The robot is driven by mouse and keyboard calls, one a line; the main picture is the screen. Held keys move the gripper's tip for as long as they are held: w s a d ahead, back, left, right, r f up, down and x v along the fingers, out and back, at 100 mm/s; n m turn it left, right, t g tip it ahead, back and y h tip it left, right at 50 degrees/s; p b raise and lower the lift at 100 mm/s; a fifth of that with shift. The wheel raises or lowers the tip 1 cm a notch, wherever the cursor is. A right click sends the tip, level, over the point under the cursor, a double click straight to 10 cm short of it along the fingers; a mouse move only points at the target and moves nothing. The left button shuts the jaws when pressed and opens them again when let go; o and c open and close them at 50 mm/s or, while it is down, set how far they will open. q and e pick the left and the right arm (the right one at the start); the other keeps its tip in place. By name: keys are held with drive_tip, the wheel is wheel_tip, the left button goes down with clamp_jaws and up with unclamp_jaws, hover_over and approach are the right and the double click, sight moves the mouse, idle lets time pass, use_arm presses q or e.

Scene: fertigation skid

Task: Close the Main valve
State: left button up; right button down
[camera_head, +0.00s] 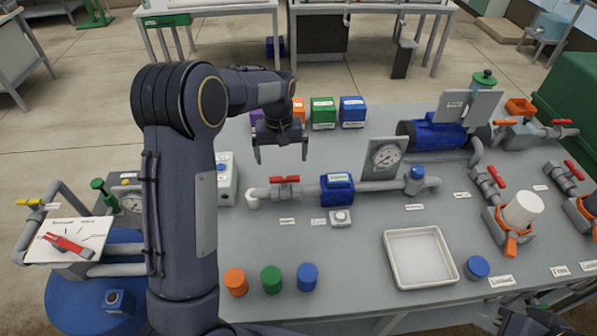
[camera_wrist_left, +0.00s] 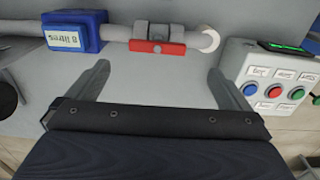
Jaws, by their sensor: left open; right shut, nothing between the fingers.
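A valve with a red bar handle (camera_head: 285,180) sits on the grey pipe left of a blue meter; its label is too small to read, so I cannot confirm it is the Main valve. The handle lies along the pipe. It also shows in the left wrist view (camera_wrist_left: 158,47), just beyond the fingertips. My left gripper (camera_head: 281,155) is open and empty, above the table and near this valve, not touching it. In the wrist view its fingers (camera_wrist_left: 158,70) are spread wide. Part of my right gripper (camera_head: 530,323) shows at the bottom right edge, shut and empty.
The blue meter (camera_head: 338,189) reads "8 litres" in the wrist view. A button box (camera_head: 227,180) stands left of the valve. A gauge (camera_head: 385,157), a white tray (camera_head: 420,258) and coloured caps (camera_head: 272,279) are on the table. Other red-handled valves (camera_head: 496,175) are at right.

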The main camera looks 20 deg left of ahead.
sight(284, 178)
use_arm(q)
drive_tip(key=shift+w+d+f, duration=0.15)
drive_tip(key=shift+w+f, duration=0.15)
drive_tip(key=shift+f, duration=0.4)
wheel_tip(284, 178, down, 7)
drive_tip(key=shift+f+p, duration=0.1)
drive_tip(key=shift+p, duration=0.7)
drive_tip(key=shift+c, duration=0.3)
drive_tip(key=c, duration=0.8)
drive_tip(key=shift+c, duration=0.2)
